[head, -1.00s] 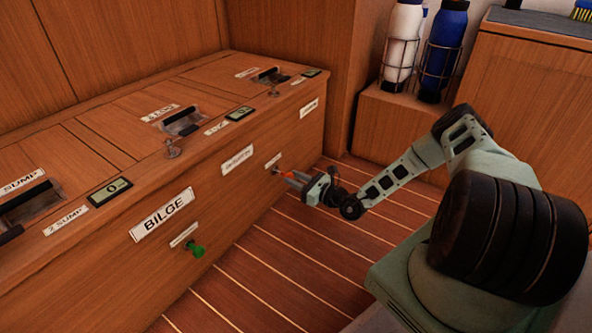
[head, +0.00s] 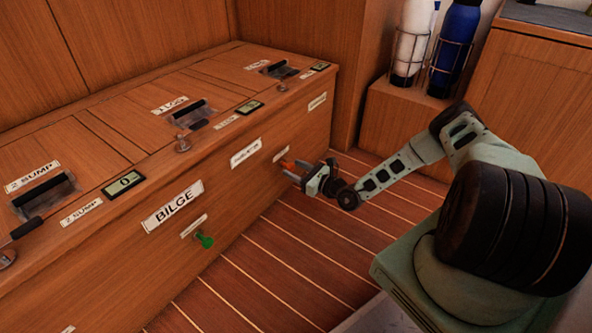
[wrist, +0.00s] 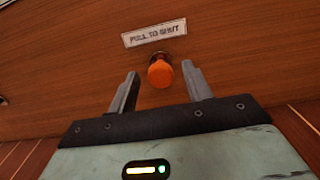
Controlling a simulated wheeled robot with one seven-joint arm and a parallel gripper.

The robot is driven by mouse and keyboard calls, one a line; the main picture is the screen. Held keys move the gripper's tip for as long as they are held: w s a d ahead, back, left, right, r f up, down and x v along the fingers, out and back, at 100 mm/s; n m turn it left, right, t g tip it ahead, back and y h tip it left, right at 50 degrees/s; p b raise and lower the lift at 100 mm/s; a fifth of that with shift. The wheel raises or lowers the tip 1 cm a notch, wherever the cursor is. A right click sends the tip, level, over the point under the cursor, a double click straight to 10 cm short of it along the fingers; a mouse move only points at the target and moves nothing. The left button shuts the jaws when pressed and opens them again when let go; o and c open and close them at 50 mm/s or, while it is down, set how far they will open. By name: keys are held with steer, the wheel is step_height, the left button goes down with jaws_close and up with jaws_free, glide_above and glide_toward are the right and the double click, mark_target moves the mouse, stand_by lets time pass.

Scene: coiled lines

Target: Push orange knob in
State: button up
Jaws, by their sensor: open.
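The orange knob (wrist: 160,73) stands out from the wooden chest front, just below a "PULL TO SHUT" label (wrist: 154,33) in the wrist view. In the head view the knob (head: 286,165) is a small orange bit at the fingertips, mostly hidden. My gripper (wrist: 160,84) is open, with one finger on each side of the knob and gaps showing on both sides. In the head view my gripper (head: 294,171) reaches the chest front from the right. I cannot tell how far the knob sticks out.
A green knob (head: 205,241) sits on the same front under the BILGE label (head: 172,206). The chest top (head: 110,140) carries latches and small displays. Bottles (head: 455,45) stand in racks at the back right. The striped floor (head: 290,250) before the chest is clear.

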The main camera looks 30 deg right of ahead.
steer(key=p+v, duration=0.7)
steer(key=v, duration=1)
steer(key=shift+p, duration=0.35)
steer(key=shift+s, duration=0.1)
steer(key=a+r+n+g+y+p, duration=0.2)
steer(key=a+r+n+g+y, duration=0.2)
steer(key=a+r+n+g, duration=0.7)
steer(key=a+r+n+g+y+p, duration=0.2)
steer(key=a+r+n+g+y, duration=0.3)
steer(key=a+r+n, duration=0.65)
steer(key=s+a+r+n+h+p, duration=0.2)
steer(key=s+a+r+n+h, duration=0.25)
steer(key=s+r+n, duration=0.35)
steer(key=s+a+r+n+g+h+p, duration=0.1)
steer(key=s+a+r+n+h, duration=0.2)
steer(key=s+r+h, duration=0.45)
steer(key=s+a+r+n+h+p, duration=0.2)
steer(key=s+a+r+n+h, duration=0.25)
steer(key=r, duration=0.55)
step_height(320, 180, up, 38)
steer(key=d+n+y+p, duration=0.1)
steer(key=y+p, duration=0.1)
steer(key=p, duration=3.5)
steer(key=shift+s+n+p, duration=0.3)
steer(key=shift+s+p, duration=0.05)
steer(key=shift+s, duration=0.05)
